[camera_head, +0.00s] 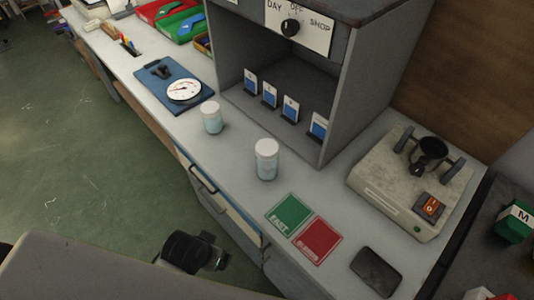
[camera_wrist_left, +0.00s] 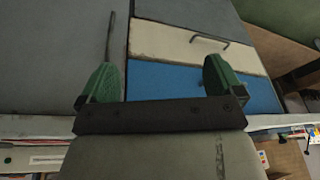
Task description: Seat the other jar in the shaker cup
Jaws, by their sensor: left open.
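Two white-capped jars with pale blue contents stand upright on the bench: one jar (camera_head: 212,117) is farther back, the other (camera_head: 266,160) is nearer, in front of the grey cabinet. The black shaker cup (camera_head: 432,152) sits on the beige shaker machine at the right; its inside looks dark, and I cannot tell what it holds. My left gripper, in the left wrist view (camera_wrist_left: 160,80), has its green-padded fingers spread with nothing between them, facing drawer fronts. In the head view, a dark part of my arm shows low in front of the bench. My right gripper is out of view.
The beige shaker machine (camera_head: 390,190) has a red switch. A green card (camera_head: 288,214), a red card (camera_head: 317,241) and a black pad (camera_head: 376,271) lie in front. A blue board (camera_head: 150,75) with a dial gauge lies behind the jars. Drawer handles (camera_head: 200,182) project from the bench front.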

